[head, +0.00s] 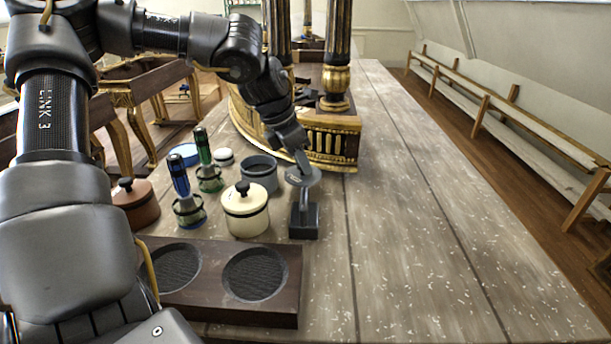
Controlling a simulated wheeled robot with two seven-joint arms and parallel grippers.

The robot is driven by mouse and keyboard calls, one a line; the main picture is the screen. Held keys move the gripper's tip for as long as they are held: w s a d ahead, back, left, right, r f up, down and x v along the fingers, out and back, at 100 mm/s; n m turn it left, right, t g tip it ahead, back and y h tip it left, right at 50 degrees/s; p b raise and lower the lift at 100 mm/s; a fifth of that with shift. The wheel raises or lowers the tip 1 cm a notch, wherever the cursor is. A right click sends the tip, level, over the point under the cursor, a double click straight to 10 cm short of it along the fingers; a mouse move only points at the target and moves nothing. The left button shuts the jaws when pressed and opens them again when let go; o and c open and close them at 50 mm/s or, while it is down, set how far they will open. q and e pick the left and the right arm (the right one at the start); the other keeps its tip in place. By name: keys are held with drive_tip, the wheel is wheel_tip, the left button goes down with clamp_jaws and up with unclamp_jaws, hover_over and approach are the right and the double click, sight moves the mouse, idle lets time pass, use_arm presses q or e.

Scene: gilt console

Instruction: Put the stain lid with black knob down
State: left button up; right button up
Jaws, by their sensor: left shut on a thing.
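My left gripper (302,168) reaches down from the upper left and is shut on a grey round lid (313,180). The knob is hidden by the fingers. The lid is right over a small dark stand (304,222) with an upright post; I cannot tell whether they touch. An open grey pot (259,174) stands just left of the lid. A cream pot (245,215) in front of it wears a cream lid with a black knob. A brown pot (135,205) at the left also has a dark-knobbed lid. My right gripper is out of view.
A dark wooden tray (228,308) with two round recesses lies in front. A gilt console piece (332,145) with columns rises behind. The tabletop (430,220) to the right is clear.

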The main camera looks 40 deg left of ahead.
use_arm(q)
drive_tip(key=shift+w+d+f, duration=0.3)
drive_tip(key=shift+f, duration=0.25)
wheel_tip(320, 180, down, 3)
drive_tip(key=shift+w+f, duration=0.1)
drive_tip(key=shift+w, duration=0.05)
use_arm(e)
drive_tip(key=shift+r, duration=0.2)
use_arm(q)
drive_tip(key=o, duration=1)
drive_tip(key=shift+c, duration=0.2)
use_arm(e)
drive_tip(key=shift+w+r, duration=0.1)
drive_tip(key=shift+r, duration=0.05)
